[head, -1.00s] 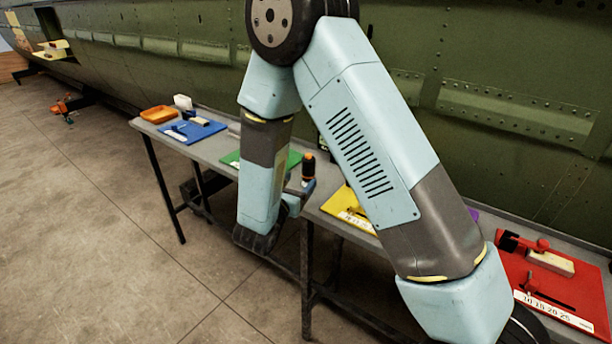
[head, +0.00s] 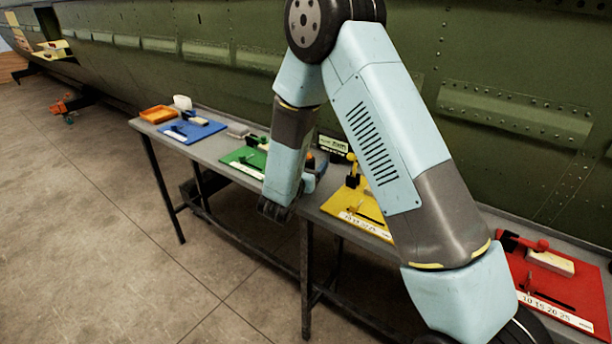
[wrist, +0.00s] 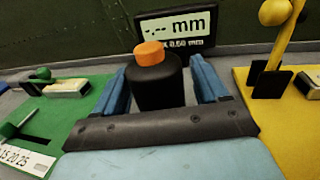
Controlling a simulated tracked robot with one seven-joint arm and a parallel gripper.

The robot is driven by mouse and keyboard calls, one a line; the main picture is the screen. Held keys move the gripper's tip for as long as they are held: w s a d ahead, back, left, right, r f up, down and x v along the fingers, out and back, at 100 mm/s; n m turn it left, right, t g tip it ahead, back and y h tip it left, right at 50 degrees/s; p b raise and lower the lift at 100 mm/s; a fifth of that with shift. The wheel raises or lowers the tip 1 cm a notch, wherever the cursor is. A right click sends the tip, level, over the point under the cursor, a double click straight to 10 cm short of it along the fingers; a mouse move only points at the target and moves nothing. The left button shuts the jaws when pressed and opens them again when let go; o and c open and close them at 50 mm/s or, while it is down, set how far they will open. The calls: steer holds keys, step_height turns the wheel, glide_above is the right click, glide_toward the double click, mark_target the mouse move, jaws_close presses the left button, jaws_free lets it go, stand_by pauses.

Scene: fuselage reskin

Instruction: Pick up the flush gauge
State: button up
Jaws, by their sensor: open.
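The flush gauge, taken to be the black cylinder with an orange cap, stands upright on the bench (head: 225,157). In the wrist view the gauge (wrist: 157,82) is between the two blue fingers of my gripper (wrist: 161,88), which is open. A gap shows on the right side; the left finger is very close to the gauge, and I cannot tell whether they touch. In the head view my gripper (head: 312,180) is at the bench's front side, and the gauge is mostly hidden behind it, with a little orange showing.
A display (wrist: 176,29) reading "-.-- mm" stands behind the gauge. A green board (wrist: 75,110) lies to the left and a yellow board (wrist: 290,115) with an upright yellow lever to the right. Blue (head: 178,132) and red (head: 545,302) boards lie farther along the bench.

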steer(key=c, duration=1)
steer(key=shift+c, duration=0.3)
steer(key=shift+r, duration=0.15)
